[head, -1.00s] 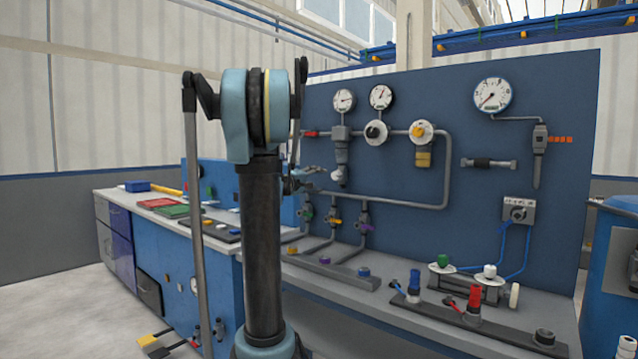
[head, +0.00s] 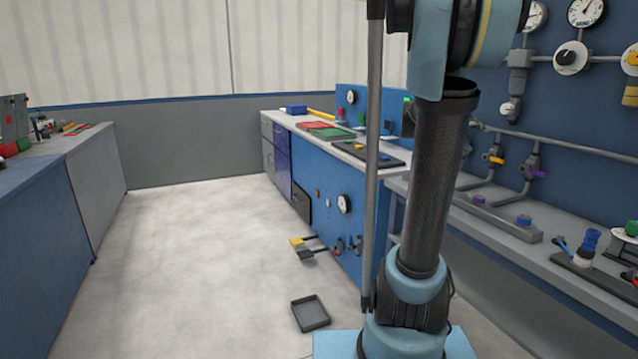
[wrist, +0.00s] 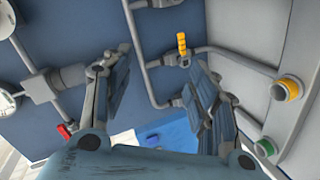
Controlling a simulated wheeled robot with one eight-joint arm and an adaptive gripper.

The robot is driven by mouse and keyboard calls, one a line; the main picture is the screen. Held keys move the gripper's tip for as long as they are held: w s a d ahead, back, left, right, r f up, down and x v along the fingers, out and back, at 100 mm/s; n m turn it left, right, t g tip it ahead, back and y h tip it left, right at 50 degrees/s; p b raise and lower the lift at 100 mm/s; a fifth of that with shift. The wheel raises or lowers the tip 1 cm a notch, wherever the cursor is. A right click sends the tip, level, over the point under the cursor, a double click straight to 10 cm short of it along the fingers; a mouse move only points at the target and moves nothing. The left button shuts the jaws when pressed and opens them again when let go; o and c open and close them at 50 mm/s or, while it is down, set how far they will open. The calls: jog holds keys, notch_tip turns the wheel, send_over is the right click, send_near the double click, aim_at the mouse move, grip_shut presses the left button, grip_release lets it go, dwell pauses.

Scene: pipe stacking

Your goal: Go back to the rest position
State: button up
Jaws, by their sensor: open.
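My gripper (wrist: 160,95) shows in the wrist view with its two fingers spread wide apart. Nothing is between the fingers. Past them is the blue panel (wrist: 235,22) with grey pipes and a valve with a yellow handle (wrist: 182,45). In the head view my arm stands upright right of the middle, and my gripper is out of sight there.
The panel bench (head: 500,240) is at the right, with gauges and valves above it. Another bench (head: 330,180) with trays stands behind my arm. A dark tray (head: 310,313) lies on the floor. A blue counter (head: 45,235) is at the left.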

jog(key=s+a+f+g+y, duration=0.1)
jog(key=s+a+f+y, duration=0.5)
jog(key=s+a+f, duration=0.8)
jog(key=s+a+f+g+y, duration=0.2)
jog(key=s+a+f+y, duration=0.5)
jog(key=s+a+f, duration=0.7)
jog(key=a, duration=0.4)
jog(key=shift+f+n, duration=0.2)
jog(key=shift+n, duration=0.2)
jog(key=shift+w+f, duration=0.2)
jog(key=shift+w, duration=0.3)
jog(key=c, duration=0.4)
jog(key=shift+d, duration=0.15)
jog(key=shift+c, duration=0.5)
